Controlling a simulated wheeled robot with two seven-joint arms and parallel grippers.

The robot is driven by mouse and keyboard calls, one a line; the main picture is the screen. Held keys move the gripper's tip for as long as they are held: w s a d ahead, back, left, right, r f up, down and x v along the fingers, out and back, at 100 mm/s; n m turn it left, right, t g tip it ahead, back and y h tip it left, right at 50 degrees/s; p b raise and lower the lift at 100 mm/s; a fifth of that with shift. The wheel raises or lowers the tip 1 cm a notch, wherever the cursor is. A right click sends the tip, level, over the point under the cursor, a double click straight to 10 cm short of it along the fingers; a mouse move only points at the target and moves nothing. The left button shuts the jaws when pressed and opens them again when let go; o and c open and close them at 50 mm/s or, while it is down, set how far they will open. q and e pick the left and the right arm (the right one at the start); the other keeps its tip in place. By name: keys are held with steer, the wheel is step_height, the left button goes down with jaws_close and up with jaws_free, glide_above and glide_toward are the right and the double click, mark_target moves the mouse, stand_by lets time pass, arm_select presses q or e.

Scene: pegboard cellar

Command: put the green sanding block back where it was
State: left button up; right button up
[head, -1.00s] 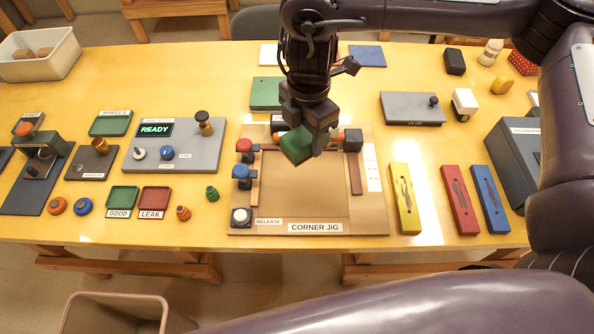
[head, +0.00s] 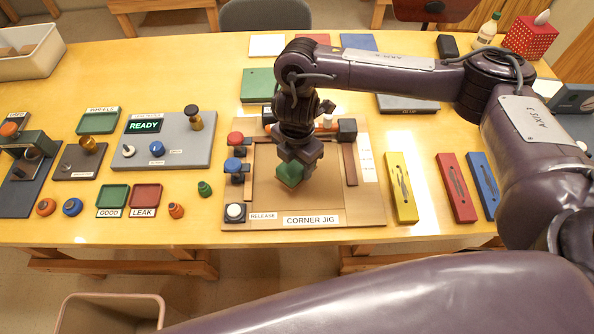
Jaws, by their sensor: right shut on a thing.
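The green sanding block (head: 290,174) is in the jaws of my right gripper (head: 298,160), which points down. The block is over the inner floor of the corner jig (head: 330,203), near its middle. I cannot tell whether the block touches the floor or hangs a little above it. The gripper and wrist hide part of the block and of the jig's back edge. My left gripper is not in view.
Red and blue knobs (head: 234,152) and a white release button (head: 235,212) line the jig's left side. A dark block (head: 347,131) stands at its back right corner. Yellow (head: 401,188), red (head: 456,187) and blue (head: 484,185) holders lie to the right. A green square (head: 258,84) lies behind.

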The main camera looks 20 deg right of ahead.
mark_target(297, 172)
steer(key=shift+f+b, duration=0.4)
steer(key=shift+f, duration=1.45)
steer(key=shift+f, duration=0.15)
steer(key=o, duration=1)
step_height(297, 172, up, 12)
steer(key=shift+r+p, duration=0.2)
steer(key=shift+p, duration=0.55)
steer(key=shift+f, duration=0.1)
